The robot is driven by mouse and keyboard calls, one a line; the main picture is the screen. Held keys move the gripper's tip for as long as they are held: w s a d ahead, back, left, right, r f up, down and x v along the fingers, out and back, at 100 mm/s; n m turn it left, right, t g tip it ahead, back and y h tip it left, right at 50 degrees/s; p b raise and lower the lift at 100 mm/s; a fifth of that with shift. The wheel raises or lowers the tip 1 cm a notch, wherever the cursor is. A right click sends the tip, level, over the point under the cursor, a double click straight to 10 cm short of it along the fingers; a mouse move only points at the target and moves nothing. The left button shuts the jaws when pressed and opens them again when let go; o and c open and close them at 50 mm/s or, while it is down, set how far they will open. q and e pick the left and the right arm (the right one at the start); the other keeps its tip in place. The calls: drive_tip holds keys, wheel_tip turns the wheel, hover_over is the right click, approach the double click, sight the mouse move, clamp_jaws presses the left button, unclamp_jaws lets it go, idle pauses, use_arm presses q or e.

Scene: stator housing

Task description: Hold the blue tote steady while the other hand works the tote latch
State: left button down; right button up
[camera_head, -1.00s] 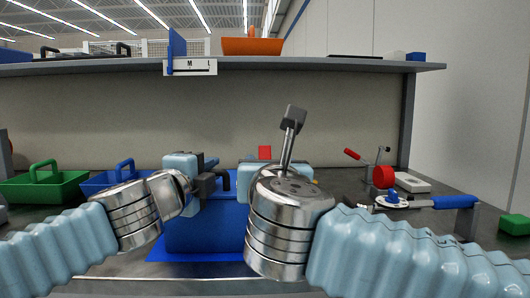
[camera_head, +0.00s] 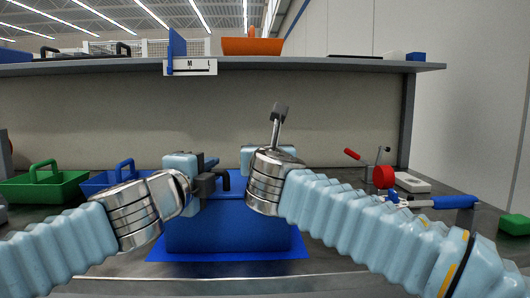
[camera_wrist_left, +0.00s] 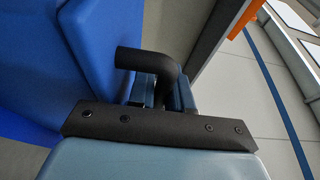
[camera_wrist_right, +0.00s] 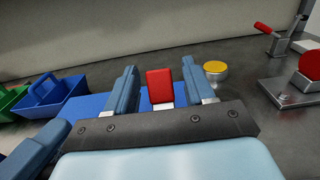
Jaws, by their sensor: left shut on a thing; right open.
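The blue tote (camera_head: 220,230) stands on a blue mat (camera_head: 290,254) at the bench's front middle. Its black handle (camera_wrist_left: 150,62) lies between the fingers of my left gripper (camera_head: 212,183), which is shut on it. The tote's blue side (camera_wrist_left: 45,60) fills the left of the left wrist view. My right gripper (camera_wrist_right: 160,72) is open over the tote's right side. A red tab (camera_wrist_right: 160,88), which looks like the latch, stands between its two fingers with gaps on both sides. In the head view my right wrist hides the tab and fingertips.
A green tote (camera_head: 45,186) and a small blue tote (camera_head: 108,180) stand at the left. A yellow-topped button (camera_wrist_right: 215,68) is just beyond the right gripper. A red-handled clamp (camera_head: 383,176) and a blue-handled tool (camera_head: 450,202) lie right. A shelf (camera_head: 300,63) spans above.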

clamp_jaws()
drive_tip(key=shift+s+r+t, duration=0.25)
drive_tip(key=shift+s+t, duration=0.1)
drive_tip(key=shift+t, duration=0.35)
unclamp_jaws()
drive_tip(key=s+f, duration=0.1)
drive_tip(key=s, duration=1.1)
drive_tip(key=shift+f, duration=0.25)
